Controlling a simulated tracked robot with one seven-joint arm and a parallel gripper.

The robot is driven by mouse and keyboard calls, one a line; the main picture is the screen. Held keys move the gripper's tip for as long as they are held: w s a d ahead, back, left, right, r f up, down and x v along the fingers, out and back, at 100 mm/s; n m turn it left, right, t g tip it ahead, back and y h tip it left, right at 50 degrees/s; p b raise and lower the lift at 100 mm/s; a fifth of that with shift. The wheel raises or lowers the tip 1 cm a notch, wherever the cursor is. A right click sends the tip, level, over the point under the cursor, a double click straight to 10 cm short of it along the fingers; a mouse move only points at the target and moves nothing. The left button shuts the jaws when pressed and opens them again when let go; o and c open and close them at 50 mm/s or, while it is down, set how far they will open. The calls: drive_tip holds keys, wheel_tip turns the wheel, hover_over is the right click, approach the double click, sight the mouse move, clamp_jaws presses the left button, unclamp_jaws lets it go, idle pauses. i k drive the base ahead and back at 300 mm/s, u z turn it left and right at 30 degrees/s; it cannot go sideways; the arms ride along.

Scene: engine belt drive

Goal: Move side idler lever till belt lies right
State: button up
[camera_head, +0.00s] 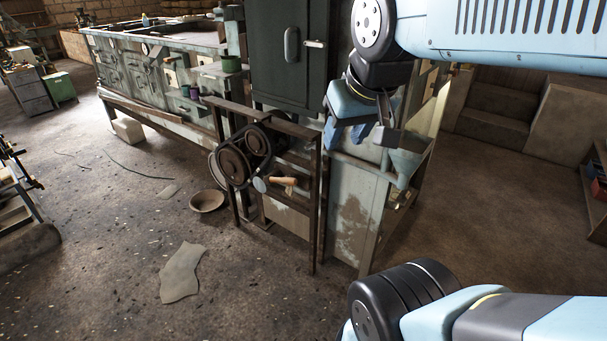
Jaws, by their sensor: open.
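The belt drive stands on a brown metal frame (317,200) left of centre. A large dark pulley (233,165) and a smaller one (257,141) sit at its upper left, with a dark belt around them. The exact lie of the belt is too small to tell. Below right of the pulleys is a pale round disc (260,185). A short light-brown handle (287,181), likely the idler lever's, sticks out beside it. My gripper (347,136) is open and empty, above and right of the handle, apart from it. My arm hides what lies behind it.
A pale green cabinet (352,215) stands right behind the frame, and a dark green cabinet (283,50) rises behind it. A long workbench (150,105) runs back left. A round bowl (207,201) and a flat sheet (181,273) lie on the floor. The floor before the frame is mostly clear.

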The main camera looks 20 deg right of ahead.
sight(261, 183)
drive_tip(key=z, duration=0.15)
drive_tip(key=i, duration=1)
drive_tip(key=u, duration=0.05)
